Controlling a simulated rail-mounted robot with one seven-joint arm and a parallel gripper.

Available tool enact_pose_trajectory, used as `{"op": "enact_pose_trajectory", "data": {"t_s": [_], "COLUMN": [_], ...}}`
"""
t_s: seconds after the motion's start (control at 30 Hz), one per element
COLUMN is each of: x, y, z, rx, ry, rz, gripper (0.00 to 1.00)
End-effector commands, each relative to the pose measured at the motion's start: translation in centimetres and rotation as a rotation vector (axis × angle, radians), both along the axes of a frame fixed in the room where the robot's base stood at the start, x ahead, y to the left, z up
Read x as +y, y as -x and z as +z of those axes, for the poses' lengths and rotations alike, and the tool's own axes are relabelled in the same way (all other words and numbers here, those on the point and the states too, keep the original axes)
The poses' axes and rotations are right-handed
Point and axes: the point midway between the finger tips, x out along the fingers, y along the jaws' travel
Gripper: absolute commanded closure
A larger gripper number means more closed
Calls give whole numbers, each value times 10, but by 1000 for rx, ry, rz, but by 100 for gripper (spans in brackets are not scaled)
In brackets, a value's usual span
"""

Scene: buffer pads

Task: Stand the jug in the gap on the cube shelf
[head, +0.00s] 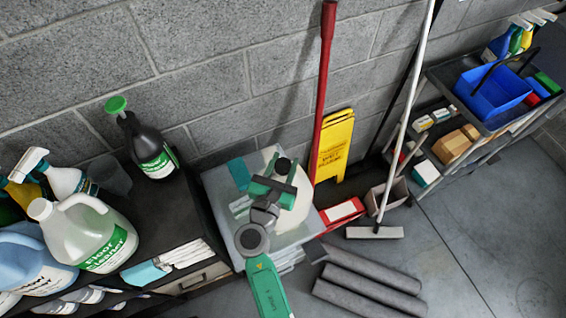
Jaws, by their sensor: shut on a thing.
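My gripper (272,191), with green fingers, is shut on a whitish jug (294,214) with a black cap. The gripper and arm hide part of the jug. The jug is over a clear storage bin (218,183); I cannot tell whether it touches the bin. The dark cube shelf (186,217) stands to the left against the wall. On its top are a floor cleaner jug (95,232), a black pump sprayer (147,145) and spray bottles (65,178). Bare dark top shows between the cleaner jug and the sprayer.
Left of the cleaner jug is a blue jug (32,262). Folded cloths (185,254) lie in the shelf's front. Right of the bin are a red-handled tool (325,75), a yellow floor sign (335,145), a broom (375,232) and grey rolls (365,285). A cart (440,75) stands far right.

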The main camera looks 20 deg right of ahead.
Motion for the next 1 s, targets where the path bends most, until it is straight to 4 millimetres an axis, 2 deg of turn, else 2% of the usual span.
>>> {"op": "enact_pose_trajectory", "data": {"t_s": [0.27, 0.7, 0.83, 1.0], "x": [9, 35, 40, 42], "y": [31, 123, 138, 146], "z": [4, 12, 14, 16], "rx": [-1, -1, -2, -3], "ry": [1, 1, 1, 1], "rz": [1, 2, 1, 0], "gripper": [100, 100, 100, 100]}}
